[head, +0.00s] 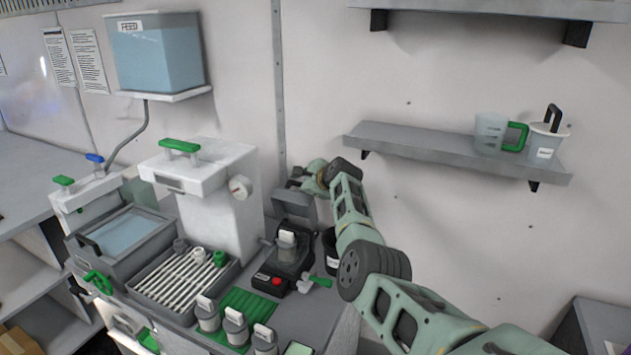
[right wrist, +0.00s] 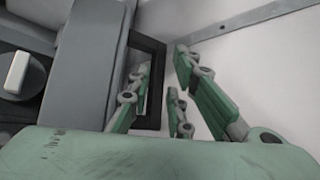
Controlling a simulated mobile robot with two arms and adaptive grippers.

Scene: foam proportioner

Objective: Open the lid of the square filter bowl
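In the right wrist view the lid (right wrist: 88,65) is a grey panel with a black loop handle (right wrist: 154,88). My right gripper (head: 305,180) is at the lid's top edge. In the right wrist view its green fingers (right wrist: 160,100) are apart, on either side of the handle's outer bar, with a gap visible on the right. My left gripper is out of view.
A tray of white rods (head: 182,282) and several labelled canisters (head: 236,327) are in front. A wall shelf (head: 450,150) holds a jug (head: 490,134) at right.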

